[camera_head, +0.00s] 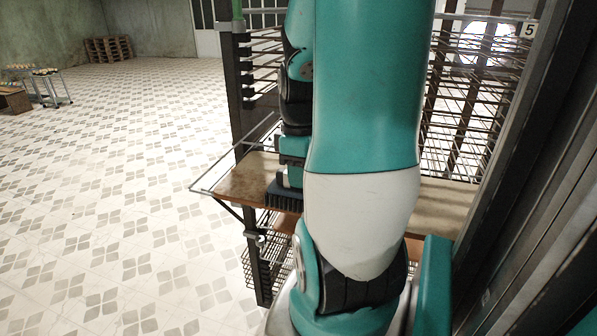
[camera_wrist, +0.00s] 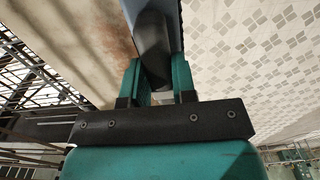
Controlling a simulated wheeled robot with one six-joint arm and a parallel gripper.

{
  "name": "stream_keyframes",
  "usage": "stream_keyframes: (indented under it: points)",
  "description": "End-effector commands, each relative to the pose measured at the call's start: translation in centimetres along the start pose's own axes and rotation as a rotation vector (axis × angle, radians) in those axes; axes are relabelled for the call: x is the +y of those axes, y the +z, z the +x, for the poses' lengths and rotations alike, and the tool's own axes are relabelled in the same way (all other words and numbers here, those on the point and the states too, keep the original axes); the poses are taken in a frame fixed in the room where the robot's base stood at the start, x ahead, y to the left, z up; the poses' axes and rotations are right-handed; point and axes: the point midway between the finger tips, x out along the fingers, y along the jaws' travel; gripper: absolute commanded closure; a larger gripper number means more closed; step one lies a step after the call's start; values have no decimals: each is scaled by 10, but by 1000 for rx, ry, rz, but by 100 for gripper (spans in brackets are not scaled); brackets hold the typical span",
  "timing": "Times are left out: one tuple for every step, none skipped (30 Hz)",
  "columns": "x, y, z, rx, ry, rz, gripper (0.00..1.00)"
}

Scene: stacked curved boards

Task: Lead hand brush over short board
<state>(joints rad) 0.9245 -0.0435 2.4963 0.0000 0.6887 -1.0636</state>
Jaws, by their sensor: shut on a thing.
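The hand brush (camera_head: 284,195) is dark, with its bristles down at the front edge of a brown board near the board's left end. I cannot tell whether the bristles touch the board. The board (camera_head: 238,183) lies level on a rack, and my arm hides its middle. My gripper (camera_wrist: 156,72) is shut on the brush's dark handle (camera_wrist: 152,38) in the wrist view. There the board (camera_wrist: 92,40) shows to the left of the handle, with a brownish patch. In the head view my arm hides most of the gripper.
A wire rack (camera_head: 460,110) with many thin rods stands behind the board. A thin metal frame (camera_head: 215,172) juts out at the board's left end. Dark uprights (camera_head: 535,150) stand close on the right. The tiled floor (camera_head: 110,200) at left is open, with a small trolley (camera_head: 52,92) far off.

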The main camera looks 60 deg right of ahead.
Motion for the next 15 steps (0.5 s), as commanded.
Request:
stream_keyframes:
  points:
    - [0,0,0,0,0,0,99]
    - [0,1,0,0,0,0,99]
    - [0,2,0,0,0,1,99]
    - [0,4,0,0,0,1,99]
    - [0,6,0,0,0,2,99]
    - [0,9,0,0,0,4,99]
    - [0,11,0,0,0,4,99]
    - [0,14,0,0,0,3,99]
    - [0,17,1,0,0,4,99]
    - [0,19,1,0,0,4,99]
    - [0,22,1,0,-1,3,99]
    - [0,24,2,0,-1,4,99]
    - [0,26,2,0,-1,4,99]
    - [0,27,2,0,0,3,99]
    - [0,28,2,0,0,2,99]
